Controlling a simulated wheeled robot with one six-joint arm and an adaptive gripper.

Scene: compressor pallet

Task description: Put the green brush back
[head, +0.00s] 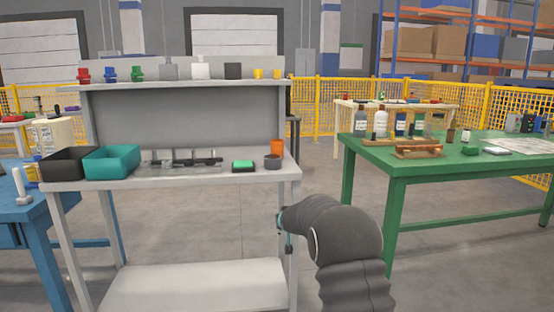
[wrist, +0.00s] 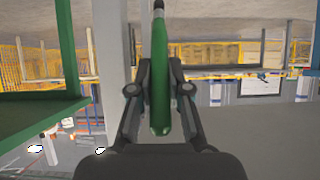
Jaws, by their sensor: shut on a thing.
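The green brush (wrist: 161,85) is upright in the wrist view, between the two dark fingers of my gripper (wrist: 160,70). My gripper is shut on its green handle. The handle's rounded end points toward the bottom of the picture, and a pale band and dark part run up out of the top edge. In the head view my arm bends over at the lower middle, and my gripper (head: 284,228) shows only in part beside the grey bench's right front leg. The brush cannot be made out clearly there.
The grey bench (head: 200,181) holds a black bin (head: 68,162), a teal bin (head: 112,161), a dark ring (head: 272,161) and an orange cup (head: 277,146). A green table (head: 405,182) with bottles and a wooden rack (head: 418,150) stands right. Open floor lies between them.

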